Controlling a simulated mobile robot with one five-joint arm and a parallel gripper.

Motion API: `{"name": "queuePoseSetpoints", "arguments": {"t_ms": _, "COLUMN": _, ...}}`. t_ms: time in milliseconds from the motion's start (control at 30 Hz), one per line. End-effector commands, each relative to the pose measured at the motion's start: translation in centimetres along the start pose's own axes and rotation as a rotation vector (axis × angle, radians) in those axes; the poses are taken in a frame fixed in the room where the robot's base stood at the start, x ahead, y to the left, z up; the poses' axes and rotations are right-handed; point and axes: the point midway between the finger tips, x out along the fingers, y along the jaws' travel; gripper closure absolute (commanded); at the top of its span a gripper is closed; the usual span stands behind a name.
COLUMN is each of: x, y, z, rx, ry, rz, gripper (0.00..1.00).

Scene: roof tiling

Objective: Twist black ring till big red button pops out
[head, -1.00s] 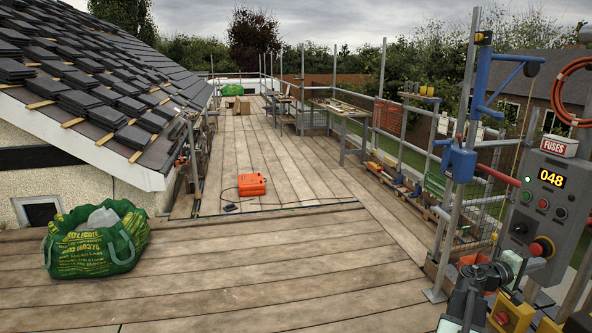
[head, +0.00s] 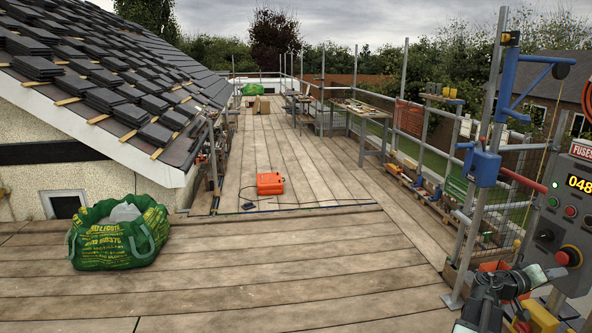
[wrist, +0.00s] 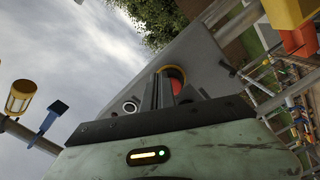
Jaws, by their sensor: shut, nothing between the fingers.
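The big red button (head: 568,256) is on the grey control panel (head: 563,222) at the right edge of the head view, with a yellow and dark surround. The black ring cannot be made out clearly. My gripper (head: 556,273) is just below and in front of the button in that view. In the wrist view my gripper (wrist: 160,88) is shut and empty, its fingers pointing at the panel. The red button (wrist: 176,78) shows partly behind the fingers, which hide much of it. Whether the fingers touch it, I cannot tell.
A dark knob (head: 545,236) and small green and red buttons sit above on the panel, beside a display. A blue hoist bracket (head: 482,165) on a scaffold pole stands left of it.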

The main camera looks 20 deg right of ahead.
Motion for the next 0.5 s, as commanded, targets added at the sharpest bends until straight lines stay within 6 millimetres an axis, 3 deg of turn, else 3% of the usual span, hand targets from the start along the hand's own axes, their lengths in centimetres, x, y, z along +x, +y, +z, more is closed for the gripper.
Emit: {"name": "queuePoseSetpoints", "arguments": {"t_ms": 500, "x": 6.3, "y": 0.0, "z": -0.1, "rx": -0.002, "ry": -0.001, "rz": 0.000, "gripper": 1.00}}
